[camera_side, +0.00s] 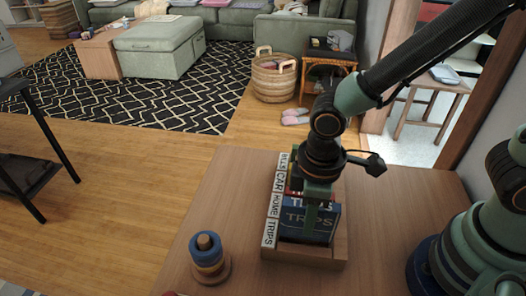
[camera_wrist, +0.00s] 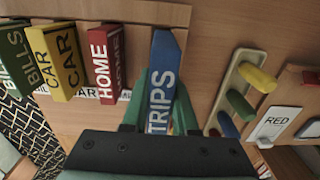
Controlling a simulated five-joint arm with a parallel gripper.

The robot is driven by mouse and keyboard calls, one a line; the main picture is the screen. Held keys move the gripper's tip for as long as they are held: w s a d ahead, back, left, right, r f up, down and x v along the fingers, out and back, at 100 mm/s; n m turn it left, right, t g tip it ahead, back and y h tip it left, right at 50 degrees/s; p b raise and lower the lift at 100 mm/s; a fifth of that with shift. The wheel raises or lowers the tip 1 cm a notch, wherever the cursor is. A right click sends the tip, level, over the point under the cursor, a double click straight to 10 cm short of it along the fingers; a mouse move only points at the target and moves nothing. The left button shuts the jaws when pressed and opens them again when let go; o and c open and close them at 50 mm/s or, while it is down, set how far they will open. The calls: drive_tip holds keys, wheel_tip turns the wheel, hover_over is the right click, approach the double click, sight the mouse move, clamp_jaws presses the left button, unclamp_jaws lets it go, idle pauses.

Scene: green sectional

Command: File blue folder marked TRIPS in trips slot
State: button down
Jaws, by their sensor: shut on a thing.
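The blue folder marked TRIPS (camera_side: 322,222) stands roughly upright at the front end of the wooden filing rack (camera_side: 303,256), beside the rack's TRIPS label. Its lower edge is hidden behind the rack's front wall, so I cannot tell whether it touches the bottom. My gripper (camera_side: 310,200) points down from above and is shut on this folder. In the wrist view the blue folder (camera_wrist: 161,85) lies between the green fingers of my gripper (camera_wrist: 160,108). The red HOME (camera_wrist: 105,62), yellow CAR (camera_wrist: 55,60) and green BILLS (camera_wrist: 26,58) folders stand in a row to its left.
A ring stacker (camera_side: 207,258) stands left of the rack on the table (camera_side: 215,195). Bare tabletop lies right of the rack.

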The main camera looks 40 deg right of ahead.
drive_tip(key=shift+f, duration=2.35)
drive_tip(key=c, duration=0.6)
unclamp_jaws()
drive_tip(key=shift+s+d+f, duration=0.1)
wheel_tip(320, 180, up, 12)
drive_tip(key=shift+f, duration=0.2)
drive_tip(key=shift+w+r, duration=0.2)
drive_tip(key=shift+r, duration=0.4)
drive_tip(key=w+d+r+m+t, duration=0.2)
drive_tip(key=d+r+m, duration=0.2)
drive_tip(key=d, duration=0.5)
drive_tip(key=w+d+r+m+t, duration=0.3)
drive_tip(key=d+r+m, duration=0.1)
drive_tip(key=d, duration=0.5)
drive_tip(key=shift+r+m+t, duration=0.25)
drive_tip(key=shift+m+t, duration=0.05)
drive_tip(key=shift+m, duration=0.2)
